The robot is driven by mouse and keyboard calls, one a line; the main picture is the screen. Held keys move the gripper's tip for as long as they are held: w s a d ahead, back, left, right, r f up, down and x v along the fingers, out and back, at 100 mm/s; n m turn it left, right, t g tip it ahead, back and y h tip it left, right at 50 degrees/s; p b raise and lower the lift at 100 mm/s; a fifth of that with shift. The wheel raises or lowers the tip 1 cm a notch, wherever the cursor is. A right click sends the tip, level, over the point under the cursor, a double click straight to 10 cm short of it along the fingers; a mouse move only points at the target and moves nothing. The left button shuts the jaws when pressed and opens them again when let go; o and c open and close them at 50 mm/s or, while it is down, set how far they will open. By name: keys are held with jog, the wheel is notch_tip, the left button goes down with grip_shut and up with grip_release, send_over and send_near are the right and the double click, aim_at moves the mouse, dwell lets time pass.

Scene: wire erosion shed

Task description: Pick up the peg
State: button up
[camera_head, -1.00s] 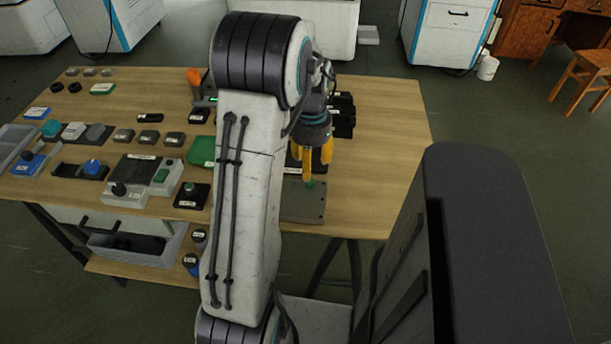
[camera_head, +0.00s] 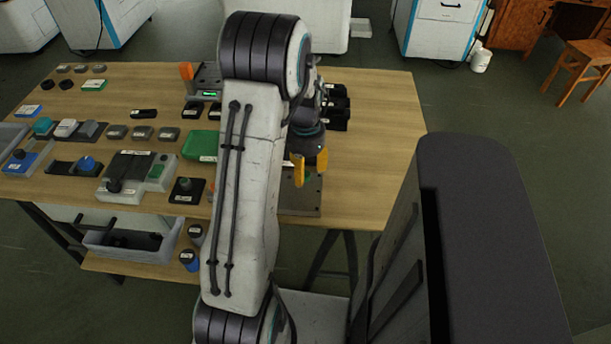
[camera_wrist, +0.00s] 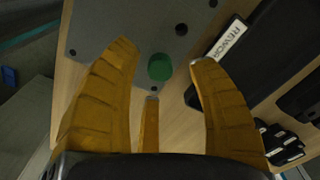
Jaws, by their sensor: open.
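The peg (camera_wrist: 159,67) is a short green round piece standing on a grey plate (camera_wrist: 95,28) with dark holes. In the head view the plate (camera_head: 300,209) lies at the front right of the wooden table, and the peg is mostly behind my fingers. My gripper (camera_head: 309,171) has yellow fingers pointing down over the plate. In the wrist view my gripper (camera_wrist: 160,78) is open, with the peg seen between its spread fingertips. The fingers appear apart from the peg; I cannot tell the height left between them.
A dark tray labelled REWORK (camera_wrist: 228,40) lies right of the plate in the wrist view. Black blocks (camera_head: 338,108) stand behind my gripper. A green tray (camera_head: 200,145) and a black base with a knob (camera_head: 187,190) lie left of my arm. The table's right side (camera_head: 375,150) is clear.

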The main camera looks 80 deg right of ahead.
jog(key=shift+f, duration=1.05)
jog(key=shift+c, duration=0.2)
jog(key=c, duration=1)
